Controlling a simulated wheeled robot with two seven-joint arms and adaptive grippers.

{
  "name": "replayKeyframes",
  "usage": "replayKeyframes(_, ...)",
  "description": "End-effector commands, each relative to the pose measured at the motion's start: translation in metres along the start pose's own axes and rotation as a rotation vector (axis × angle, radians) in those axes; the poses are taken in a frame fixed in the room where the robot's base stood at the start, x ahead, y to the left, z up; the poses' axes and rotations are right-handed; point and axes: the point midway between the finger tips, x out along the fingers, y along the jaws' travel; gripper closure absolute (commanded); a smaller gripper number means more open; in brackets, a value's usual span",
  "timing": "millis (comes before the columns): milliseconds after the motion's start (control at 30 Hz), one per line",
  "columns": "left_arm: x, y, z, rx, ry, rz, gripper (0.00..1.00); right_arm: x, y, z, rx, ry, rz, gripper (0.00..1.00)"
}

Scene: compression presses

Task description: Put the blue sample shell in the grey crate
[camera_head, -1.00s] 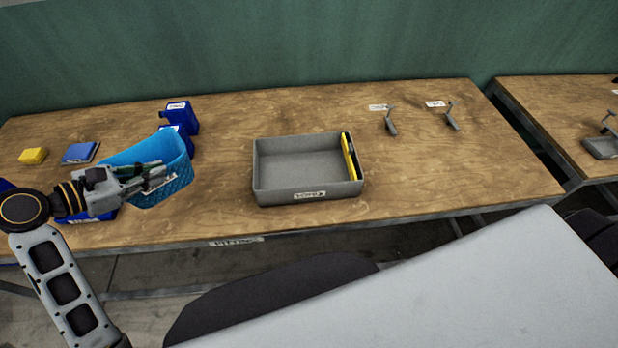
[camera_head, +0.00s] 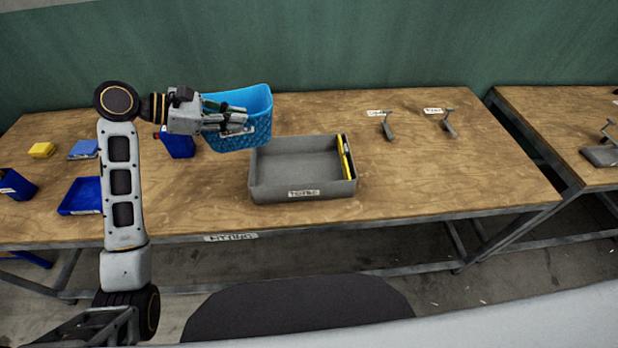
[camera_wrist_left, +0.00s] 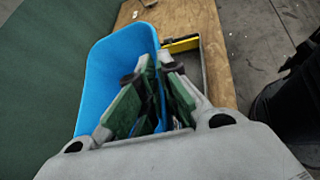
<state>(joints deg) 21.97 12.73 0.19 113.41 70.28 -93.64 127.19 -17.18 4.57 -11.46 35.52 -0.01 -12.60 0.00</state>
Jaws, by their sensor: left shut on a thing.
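The blue sample shell (camera_head: 248,107) is an open, basket-like shell with a textured lower wall and a pale label. My left gripper (camera_head: 244,122) is shut on its near wall and holds it up above the table, at the back left of the grey crate (camera_head: 262,186). In the left wrist view the shell (camera_wrist_left: 101,75) lies beyond and left of the gripper fingers (camera_wrist_left: 157,75). The crate stands on the table with a label on its front, and a yellow and black item (camera_head: 346,157) lies along its right inner side. My right gripper is not in view.
Blue bins (camera_head: 180,142) (camera_head: 17,184), a blue tray (camera_head: 80,197), a blue block (camera_head: 84,149) and a yellow block (camera_head: 41,150) are at the table's left. Two grey hooked parts (camera_head: 388,126) (camera_head: 447,125) are at the right. Bare wood (camera_head: 440,180) lies right of the crate.

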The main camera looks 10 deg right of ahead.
Motion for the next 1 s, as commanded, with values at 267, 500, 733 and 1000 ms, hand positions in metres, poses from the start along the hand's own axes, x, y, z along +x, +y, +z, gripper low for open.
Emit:
replayKeyframes(267,0.034,0.007,0.023,0.038,-0.014,-0.080,1.00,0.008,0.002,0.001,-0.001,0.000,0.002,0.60)
replayKeyframes(500,0.073,0.006,0.021,0.057,-0.023,-0.135,1.00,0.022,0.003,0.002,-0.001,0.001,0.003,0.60)
replayKeyframes(733,0.109,0.001,-0.003,0.060,-0.026,-0.153,1.00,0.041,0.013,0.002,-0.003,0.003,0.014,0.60)
replayKeyframes(1000,0.135,-0.005,-0.029,0.052,-0.024,-0.149,1.00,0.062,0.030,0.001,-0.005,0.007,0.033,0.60)
